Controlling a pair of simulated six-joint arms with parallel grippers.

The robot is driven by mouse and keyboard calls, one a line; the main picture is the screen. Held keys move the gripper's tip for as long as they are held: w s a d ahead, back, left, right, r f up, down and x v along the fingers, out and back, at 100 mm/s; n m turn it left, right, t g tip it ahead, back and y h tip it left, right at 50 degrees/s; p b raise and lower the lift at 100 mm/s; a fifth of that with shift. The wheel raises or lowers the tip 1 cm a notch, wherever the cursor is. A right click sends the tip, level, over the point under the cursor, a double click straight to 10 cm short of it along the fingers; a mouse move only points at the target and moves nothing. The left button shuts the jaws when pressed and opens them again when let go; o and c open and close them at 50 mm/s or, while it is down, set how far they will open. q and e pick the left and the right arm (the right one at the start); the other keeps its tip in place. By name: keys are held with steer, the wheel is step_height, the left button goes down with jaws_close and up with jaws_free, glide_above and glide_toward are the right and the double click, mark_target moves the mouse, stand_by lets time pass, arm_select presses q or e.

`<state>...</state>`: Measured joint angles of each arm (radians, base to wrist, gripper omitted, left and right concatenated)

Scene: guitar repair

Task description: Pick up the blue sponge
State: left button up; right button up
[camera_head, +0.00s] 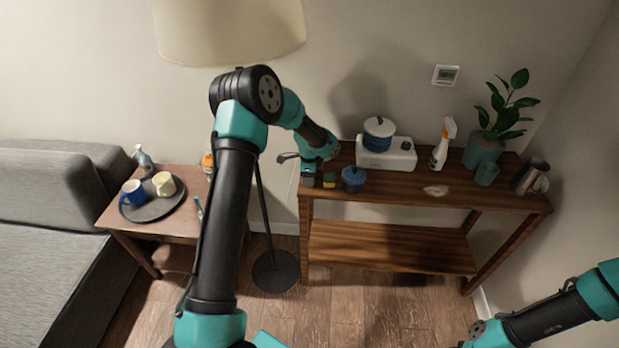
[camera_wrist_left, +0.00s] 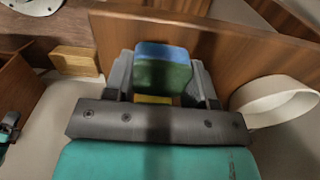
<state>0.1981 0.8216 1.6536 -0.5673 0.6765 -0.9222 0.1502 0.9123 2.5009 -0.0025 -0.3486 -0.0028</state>
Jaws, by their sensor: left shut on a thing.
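The blue sponge (camera_wrist_left: 165,50) shows in the left wrist view as a block with a blue top and a green, shaded face. It sits between the two grey fingers of my left gripper (camera_wrist_left: 163,80), which is shut on it. In the head view my left gripper (camera_head: 309,174) is at the left end of the wooden console table; the sponge is too small and covered there to make out clearly. My right arm comes in at the lower right, and its end (camera_head: 482,332) is cut by the bottom edge, with its fingers not clear.
A white appliance (camera_head: 400,155), spray bottle (camera_head: 444,145) and plant (camera_head: 484,153) stand farther right. A floor lamp (camera_head: 275,271) stands left of the console.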

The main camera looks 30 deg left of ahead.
arm_select(q)
step_height(320, 180, up, 3)
steer(key=shift+f, duration=0.1)
steer(key=shift+s+d+r, duration=0.15)
steer(key=shift+s+r, duration=0.05)
steer(key=shift+r, duration=0.05)
steer(key=s+d+r, duration=0.1)
steer(key=s+d, duration=0.7)
steer(key=s, duration=0.5)
steer(key=shift+s+r, duration=0.15)
